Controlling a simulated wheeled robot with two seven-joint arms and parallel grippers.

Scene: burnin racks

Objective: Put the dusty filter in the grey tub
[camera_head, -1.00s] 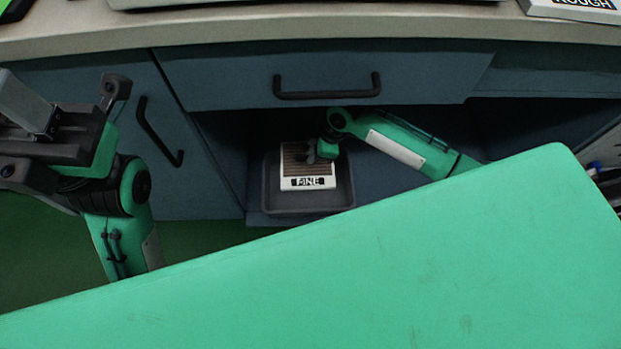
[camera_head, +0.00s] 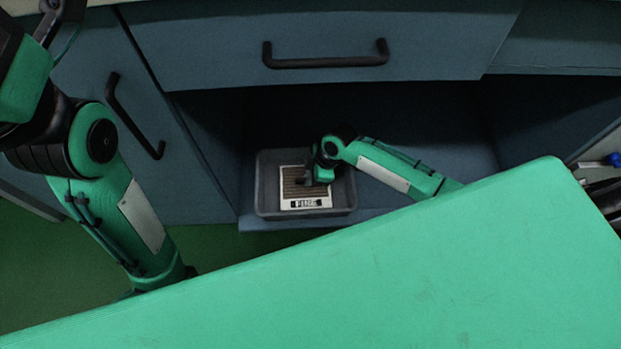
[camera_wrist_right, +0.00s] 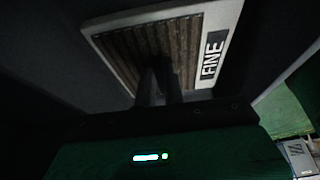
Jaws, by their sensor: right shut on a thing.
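The dusty filter (camera_head: 306,203) has brown pleats, a pale frame and a label reading FINE. In the head view it lies within the outline of the grey tub (camera_head: 264,208), which stands on the floor of the open cabinet. I cannot tell whether the filter touches the tub's bottom. My right gripper (camera_head: 309,180) is shut on the filter; its dark fingers (camera_wrist_right: 158,85) meet the brown pleats in the right wrist view, where the filter (camera_wrist_right: 222,20) fills the upper middle. My left arm is at the left; its fingers are outside the picture.
A closed drawer with a black handle (camera_head: 325,60) sits above the cabinet opening. A closed door with a handle (camera_head: 130,115) is to the left. The cabinet floor right of the tub is partly bare behind my right arm. A green surface (camera_head: 400,270) fills the foreground.

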